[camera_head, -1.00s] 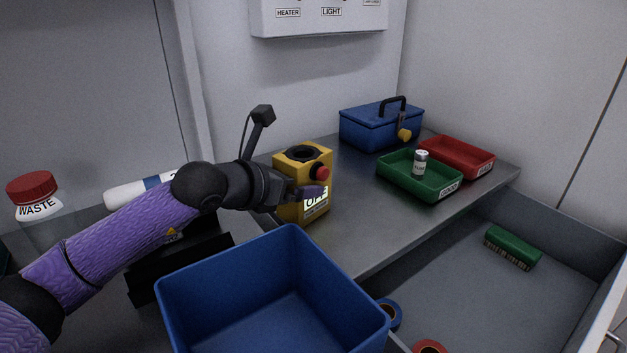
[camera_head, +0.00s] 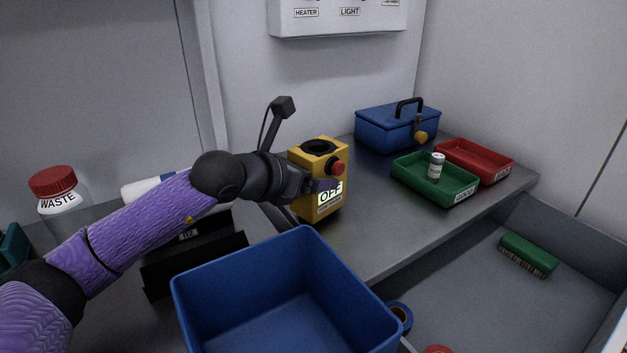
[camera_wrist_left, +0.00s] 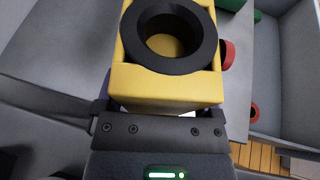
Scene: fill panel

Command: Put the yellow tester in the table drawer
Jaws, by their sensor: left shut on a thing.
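The yellow tester (camera_head: 308,208) is a boxy unit with a black round socket on top, a red knob and a display reading OFF. My left gripper (camera_head: 318,187) is shut on it, with a finger across its front side. In the left wrist view the tester (camera_wrist_left: 165,85) fills the space just beyond the gripper, upright. It is at the left part of the grey table; whether its base touches the table I cannot tell. The table drawer (camera_head: 480,300) is open at the lower right, holding a green brush (camera_head: 528,253) and tape rolls (camera_head: 400,316). My right gripper is out of view.
A blue bin (camera_head: 285,290) stands in front, left of the drawer. A green tray (camera_head: 432,181) with a small can (camera_head: 436,167), a red tray (camera_head: 478,158) and a blue toolbox (camera_head: 392,128) are at the table's back. A waste jar (camera_head: 62,205) stands at left. The drawer's middle is clear.

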